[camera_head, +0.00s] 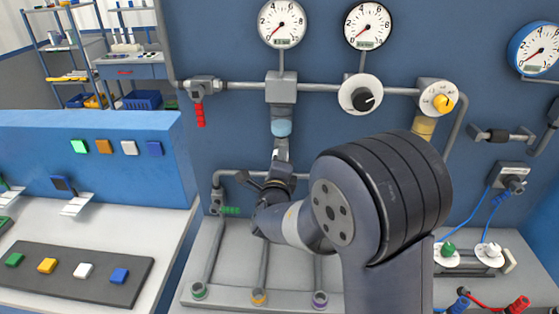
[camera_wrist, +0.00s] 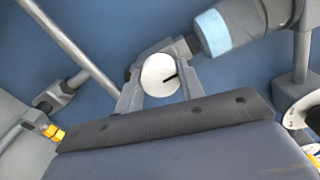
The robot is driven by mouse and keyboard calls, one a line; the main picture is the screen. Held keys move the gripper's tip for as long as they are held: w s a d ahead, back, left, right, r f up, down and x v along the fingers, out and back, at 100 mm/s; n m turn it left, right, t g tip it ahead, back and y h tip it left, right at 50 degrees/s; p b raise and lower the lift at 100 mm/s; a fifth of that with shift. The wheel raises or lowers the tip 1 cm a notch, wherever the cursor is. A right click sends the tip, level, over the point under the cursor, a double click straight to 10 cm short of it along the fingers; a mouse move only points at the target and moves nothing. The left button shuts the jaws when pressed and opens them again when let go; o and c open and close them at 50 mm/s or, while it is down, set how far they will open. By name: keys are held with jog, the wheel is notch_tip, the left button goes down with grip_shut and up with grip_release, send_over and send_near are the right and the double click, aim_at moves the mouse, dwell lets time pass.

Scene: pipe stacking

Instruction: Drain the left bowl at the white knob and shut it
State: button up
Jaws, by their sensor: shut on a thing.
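The left bowl (camera_head: 281,127) hangs under a grey block on the upper pipe in the head view, with a light blue band at its lower part. The bowl also shows at the top of the wrist view (camera_wrist: 214,33). My gripper (camera_head: 281,158) is shut on the knob from below. A yellowish bowl (camera_head: 424,127) hangs farther right, partly covered by my arm.
Gauges (camera_head: 282,22) stand above the pipe. A red-handled valve (camera_head: 200,112) is at left and a yellow dial (camera_head: 442,104) at right. A lower pipe (camera_head: 245,174) runs behind my wrist. Ringed pipe ends (camera_head: 199,291) line the bench. A button console (camera_head: 85,150) stands at left.

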dwell(0.3)
jog(key=o, duration=1)
jog(key=shift+s, duration=0.15)
jog(key=s+b, duration=0.2)
jog(key=s, duration=0.8)
jog(key=shift+s+a, duration=0.2)
jog(key=shift+s, duration=0.05)
